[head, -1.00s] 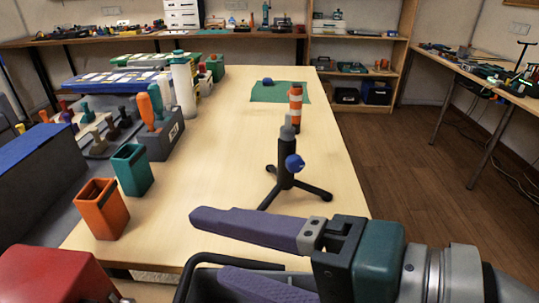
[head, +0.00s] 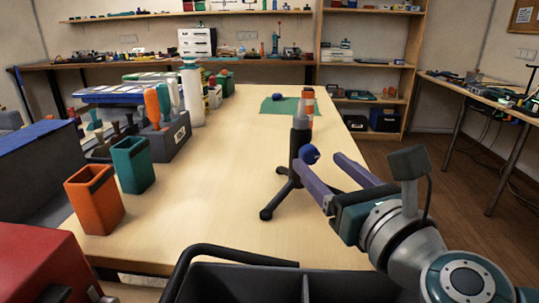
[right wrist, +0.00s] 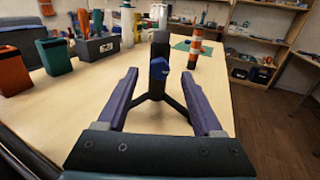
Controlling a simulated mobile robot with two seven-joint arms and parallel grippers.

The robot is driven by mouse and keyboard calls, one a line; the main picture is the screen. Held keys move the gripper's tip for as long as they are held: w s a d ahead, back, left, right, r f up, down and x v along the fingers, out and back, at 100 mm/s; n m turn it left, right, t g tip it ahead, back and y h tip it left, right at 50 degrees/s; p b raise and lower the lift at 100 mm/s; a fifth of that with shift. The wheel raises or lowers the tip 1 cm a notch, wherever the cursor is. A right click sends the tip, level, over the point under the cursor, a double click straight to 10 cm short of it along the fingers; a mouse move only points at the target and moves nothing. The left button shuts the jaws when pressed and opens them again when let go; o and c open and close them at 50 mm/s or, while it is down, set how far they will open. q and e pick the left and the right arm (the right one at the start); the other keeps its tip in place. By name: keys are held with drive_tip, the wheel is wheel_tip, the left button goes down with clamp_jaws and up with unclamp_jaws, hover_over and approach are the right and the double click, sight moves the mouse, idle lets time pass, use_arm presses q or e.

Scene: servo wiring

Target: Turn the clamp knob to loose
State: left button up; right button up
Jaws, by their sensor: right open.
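The clamp knob (head: 310,154) is a blue knob on the side of a black stand (head: 297,145) with spread tripod legs, upright on the light wooden table (head: 225,190). The knob (right wrist: 159,68) also shows in the right wrist view, facing the camera. My right gripper (head: 318,160) is open, its two purple fingers pointing toward the stand. In the right wrist view the knob appears between and beyond the fingertips (right wrist: 161,80), with nothing held. I cannot tell the exact gap from fingertips to knob. My left gripper is not in view.
An orange-and-white striped cylinder (head: 307,106) stands behind the stand, near a green mat (head: 277,106). Orange (head: 94,202) and teal (head: 133,166) open bins stand at the left. A dark tray (head: 250,284) is in front of the table. The table's middle is clear.

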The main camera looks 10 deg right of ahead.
sight(312, 156)
drive_tip(key=shift+w+a, duration=0.2)
drive_tip(key=shift+w, duration=1.55)
clamp_jaws()
